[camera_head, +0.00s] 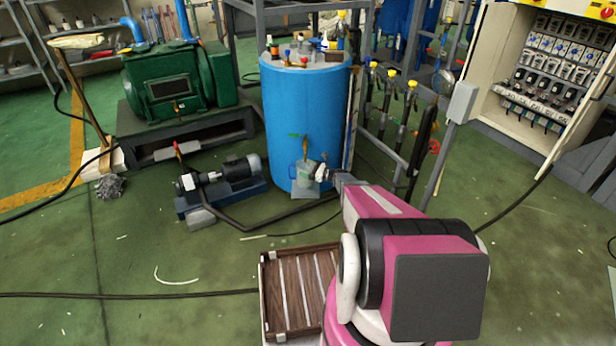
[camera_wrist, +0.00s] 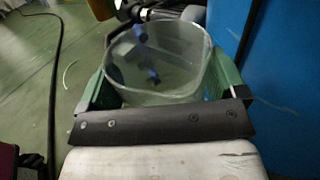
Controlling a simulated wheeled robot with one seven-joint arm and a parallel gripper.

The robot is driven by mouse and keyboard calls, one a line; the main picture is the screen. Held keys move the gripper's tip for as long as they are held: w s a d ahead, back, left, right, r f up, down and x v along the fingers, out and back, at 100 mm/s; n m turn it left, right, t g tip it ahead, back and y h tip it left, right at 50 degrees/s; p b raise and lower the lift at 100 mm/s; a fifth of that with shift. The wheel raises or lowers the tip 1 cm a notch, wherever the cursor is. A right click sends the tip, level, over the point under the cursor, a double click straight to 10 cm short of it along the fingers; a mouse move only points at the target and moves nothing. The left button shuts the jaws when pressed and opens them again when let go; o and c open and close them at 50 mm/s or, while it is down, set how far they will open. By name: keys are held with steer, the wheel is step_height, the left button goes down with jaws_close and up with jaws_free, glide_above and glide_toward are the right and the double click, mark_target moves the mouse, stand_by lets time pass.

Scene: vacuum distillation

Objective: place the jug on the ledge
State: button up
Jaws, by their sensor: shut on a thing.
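The clear, see-through jug (camera_head: 306,174) is in front of the blue drum, below its tap (camera_head: 305,146). In the wrist view the jug (camera_wrist: 160,68) fills the space between the two green fingers, its open mouth facing up. My gripper (camera_head: 318,173) is shut on it; it also shows in the wrist view (camera_wrist: 162,78). A small pale grey block, perhaps the ledge (camera_head: 305,194), shows at the drum's foot just under the jug. I cannot tell whether the jug touches it. The jug's underside is hidden.
The blue drum (camera_head: 300,105) stands close behind the jug, with bottles on top. A pump (camera_head: 222,181) on a blue base is to the left. Pipes with yellow-topped valves (camera_head: 390,90) stand right. A slatted wooden crate (camera_head: 290,285) lies in front; floor left is mostly clear.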

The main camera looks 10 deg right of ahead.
steer(key=shift+w+d+f, duration=0.1)
steer(key=shift+f, duration=1.95)
steer(key=shift+f, duration=0.2)
steer(key=o, duration=0.7)
steer(key=shift+r, duration=0.15)
